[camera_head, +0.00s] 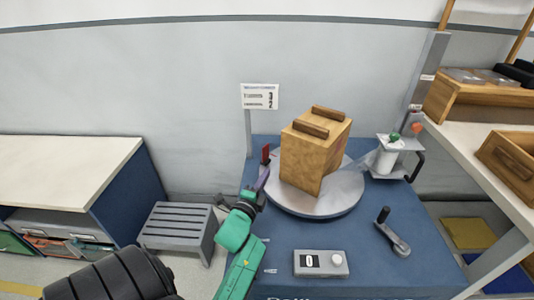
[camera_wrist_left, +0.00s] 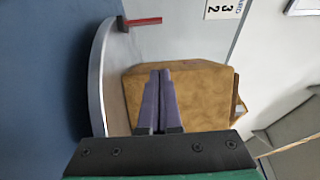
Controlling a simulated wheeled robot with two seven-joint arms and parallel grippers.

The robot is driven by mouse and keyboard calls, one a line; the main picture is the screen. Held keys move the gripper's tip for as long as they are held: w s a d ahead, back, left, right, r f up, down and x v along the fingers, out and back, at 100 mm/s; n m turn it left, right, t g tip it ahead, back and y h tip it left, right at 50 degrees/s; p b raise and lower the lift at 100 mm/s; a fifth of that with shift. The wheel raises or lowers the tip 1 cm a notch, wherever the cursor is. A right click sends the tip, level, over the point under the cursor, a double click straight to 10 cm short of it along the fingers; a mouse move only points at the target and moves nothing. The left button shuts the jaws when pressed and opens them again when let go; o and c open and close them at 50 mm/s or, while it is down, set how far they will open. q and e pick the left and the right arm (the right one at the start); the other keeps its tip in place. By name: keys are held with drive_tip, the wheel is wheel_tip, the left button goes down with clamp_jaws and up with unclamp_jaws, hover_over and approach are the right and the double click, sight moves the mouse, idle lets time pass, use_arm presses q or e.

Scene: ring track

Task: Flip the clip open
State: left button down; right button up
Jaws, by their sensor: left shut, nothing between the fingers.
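The clip appears to be the small red piece (camera_head: 266,154) standing at the left back edge of the grey round turntable (camera_head: 318,205). It also shows in the left wrist view (camera_wrist_left: 142,21) at the top, lying across the disc's rim. I cannot tell its exact position. My left gripper (camera_head: 264,172) is at the left edge of the turntable, just in front of the red piece in the head view. Its purple fingers (camera_wrist_left: 158,72) are shut and empty, apart from the red piece in the wrist view. My right gripper is not in view.
A wooden block (camera_head: 314,155) with two bars on top stands on the turntable, close to my left fingers. The blue table (camera_head: 290,238) also bears a control box (camera_head: 320,263), a crank (camera_head: 393,235) and a white cylinder on a stand (camera_head: 385,160). A sign (camera_head: 260,97) stands behind.

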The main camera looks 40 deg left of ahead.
sight(267, 154)
use_arm(q)
drive_tip(key=b+x, duration=0.1)
drive_tip(key=x, duration=0.3)
drive_tip(key=shift+w+f+b, duration=0.1)
drive_tip(key=shift+f+b, duration=0.1)
drive_tip(key=shift+b, duration=0.15)
drive_tip(key=b+x, duration=0.2)
drive_tip(key=x, duration=0.3)
drive_tip(key=shift+w+f+b, duration=0.1)
drive_tip(key=shift+w+b, duration=0.05)
drive_tip(key=shift+b, duration=0.15)
drive_tip(key=shift+w+a+r, duration=0.1)
drive_tip(key=shift+a+r, duration=0.1)
drive_tip(key=shift+a, duration=1.9)
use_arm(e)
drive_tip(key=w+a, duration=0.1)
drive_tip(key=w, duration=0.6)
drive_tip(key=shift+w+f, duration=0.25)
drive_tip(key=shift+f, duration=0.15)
use_arm(q)
drive_tip(key=shift+w, duration=0.1)
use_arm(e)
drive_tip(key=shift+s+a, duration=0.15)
